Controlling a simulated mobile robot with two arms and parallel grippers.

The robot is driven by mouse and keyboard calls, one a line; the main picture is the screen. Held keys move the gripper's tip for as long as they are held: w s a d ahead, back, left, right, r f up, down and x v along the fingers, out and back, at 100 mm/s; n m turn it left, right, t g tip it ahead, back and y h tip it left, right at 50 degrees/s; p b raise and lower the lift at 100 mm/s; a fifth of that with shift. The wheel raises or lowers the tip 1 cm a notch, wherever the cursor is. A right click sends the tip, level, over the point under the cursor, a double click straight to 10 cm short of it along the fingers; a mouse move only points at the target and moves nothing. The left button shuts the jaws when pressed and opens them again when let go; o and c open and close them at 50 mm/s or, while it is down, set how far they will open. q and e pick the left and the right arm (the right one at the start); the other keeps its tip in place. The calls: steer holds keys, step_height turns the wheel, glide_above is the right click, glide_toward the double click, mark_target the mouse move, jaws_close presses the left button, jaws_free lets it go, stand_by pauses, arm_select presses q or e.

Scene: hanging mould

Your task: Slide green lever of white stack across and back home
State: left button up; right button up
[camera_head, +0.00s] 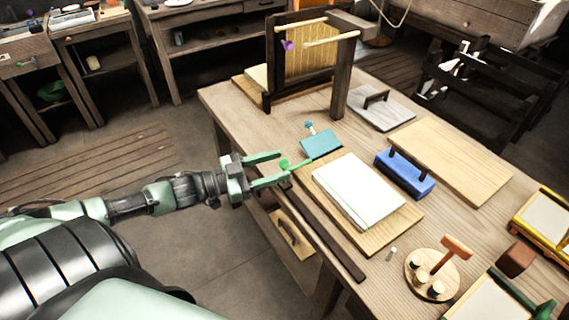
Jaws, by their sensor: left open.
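The white stack (361,190) lies on a thin wooden board (383,241) at the near left part of the table. A green lever (298,166) with a round knob sits at the stack's far left corner. My left gripper (282,167) reaches in from the left with its jaws open. The lever's knob is at the opening between its fingertips; whether they touch it I cannot tell. My right gripper is not in view.
A teal block (321,144) lies just behind the stack. A blue block (404,174) and a pale board (450,161) are to the right. A wooden frame (305,62) with pegs stands at the back. A round holder (432,274) stands at the front right.

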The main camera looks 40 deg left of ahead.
mark_target(296, 167)
arm_select(q)
steer(key=shift+w+d, duration=0.35)
steer(key=shift+w, duration=0.25)
steer(key=shift+w+d, duration=0.2)
steer(key=shift+w, duration=0.1)
steer(key=shift+w+d, duration=0.2)
steer(key=shift+w, duration=0.1)
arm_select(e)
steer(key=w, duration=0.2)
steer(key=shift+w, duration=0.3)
arm_select(q)
jaws_close()
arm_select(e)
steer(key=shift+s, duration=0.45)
